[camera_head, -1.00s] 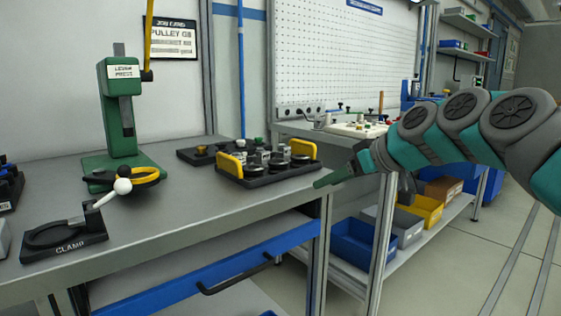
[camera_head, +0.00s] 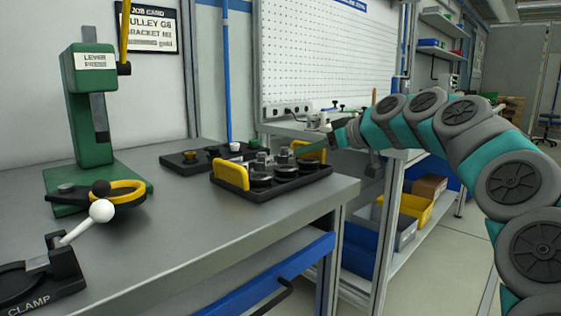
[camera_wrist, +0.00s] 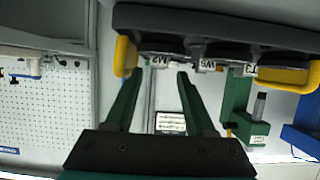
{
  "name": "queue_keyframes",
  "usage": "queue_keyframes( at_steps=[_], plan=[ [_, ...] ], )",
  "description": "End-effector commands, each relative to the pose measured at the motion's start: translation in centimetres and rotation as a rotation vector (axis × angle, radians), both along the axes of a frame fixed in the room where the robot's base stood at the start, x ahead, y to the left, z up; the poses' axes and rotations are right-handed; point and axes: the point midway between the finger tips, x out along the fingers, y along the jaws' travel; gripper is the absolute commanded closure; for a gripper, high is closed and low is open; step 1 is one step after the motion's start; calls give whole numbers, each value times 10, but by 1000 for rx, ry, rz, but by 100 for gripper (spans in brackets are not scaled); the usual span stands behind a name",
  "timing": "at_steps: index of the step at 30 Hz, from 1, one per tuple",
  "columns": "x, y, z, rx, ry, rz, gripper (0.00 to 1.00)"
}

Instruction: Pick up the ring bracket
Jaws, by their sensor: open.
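I cannot tell for sure which part is the ring bracket. A dark tray with yellow end handles (camera_head: 290,187) holds several round dark parts with metal tops (camera_head: 260,172). A yellow and black ring-shaped part (camera_head: 125,192) lies at the foot of the green lever press (camera_head: 92,105).
A black clamp fixture (camera_head: 45,275) with a white-balled lever stands at the front left. A second dark tray (camera_head: 205,157) lies behind the handled tray. Blue, grey and yellow bins (camera_head: 415,208) sit on a lower shelf at right. The bench top (camera_head: 190,215) is clear in front.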

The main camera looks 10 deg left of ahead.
Motion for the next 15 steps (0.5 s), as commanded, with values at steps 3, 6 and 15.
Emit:
queue_keyframes(
  at_steps=[3, 6, 15],
  plan=[
    [8, 10, -6, -3, 3, 2, 45],
    [12, 16, -9, -2, 2, 2, 45],
    [33, 41, -20, -2, 3, 3, 45]
  ],
)
